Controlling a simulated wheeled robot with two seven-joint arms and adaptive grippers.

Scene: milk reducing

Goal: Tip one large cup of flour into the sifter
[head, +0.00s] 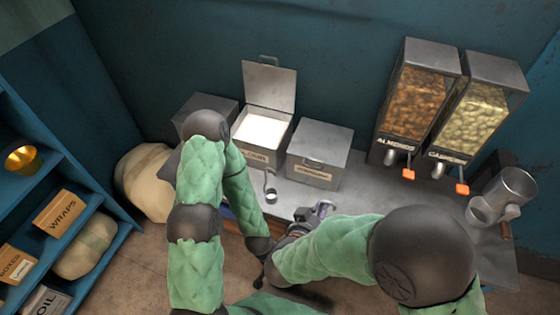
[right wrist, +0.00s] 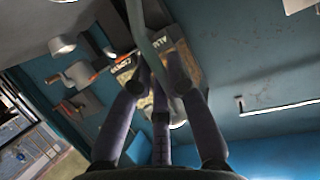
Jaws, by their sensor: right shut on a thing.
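My right gripper (head: 320,211) is low over the front of the counter in the head view, partly hidden by my forearm. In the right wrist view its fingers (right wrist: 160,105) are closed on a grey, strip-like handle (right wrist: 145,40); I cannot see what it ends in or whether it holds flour. The open metal bin (head: 268,157) holds white flour (head: 262,131). A small metal scoop (head: 270,187) is in front of that bin. A metal cylinder with a side handle, likely the sifter (head: 503,196), is at the far right. My left gripper is not clearly visible.
A closed metal bin (head: 318,157) stands right of the flour, another (head: 205,112) left of it. Almond (head: 412,98) and cashew (head: 478,105) dispensers stand at the back right. Bare counter (head: 400,195) lies before them. A shelf (head: 60,165) is at left.

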